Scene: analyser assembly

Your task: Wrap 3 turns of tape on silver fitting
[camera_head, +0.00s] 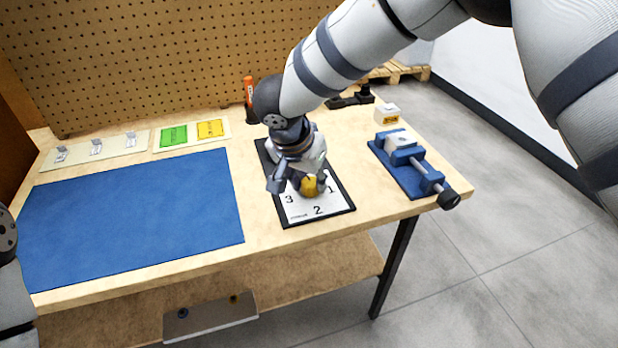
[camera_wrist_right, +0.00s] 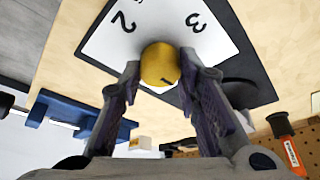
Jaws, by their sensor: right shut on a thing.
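My right gripper (camera_head: 299,184) is over the numbered board (camera_head: 336,204), shut on a round yellow part (camera_head: 309,186). In the right wrist view, the two fingers of the right gripper (camera_wrist_right: 162,75) meet the sides of the yellow part (camera_wrist_right: 160,62), which has a dark mark on it. I cannot tell whether the part touches the board. I cannot make out a silver fitting or tape for certain. My left gripper is out of view.
A blue vise (camera_head: 412,165) with a pale block stands at the right table edge. A small white box (camera_head: 386,113) is behind it. An orange-and-black tool (camera_head: 249,95) stands near the pegboard (camera_head: 150,60). The blue mat (camera_head: 130,215) is bare.

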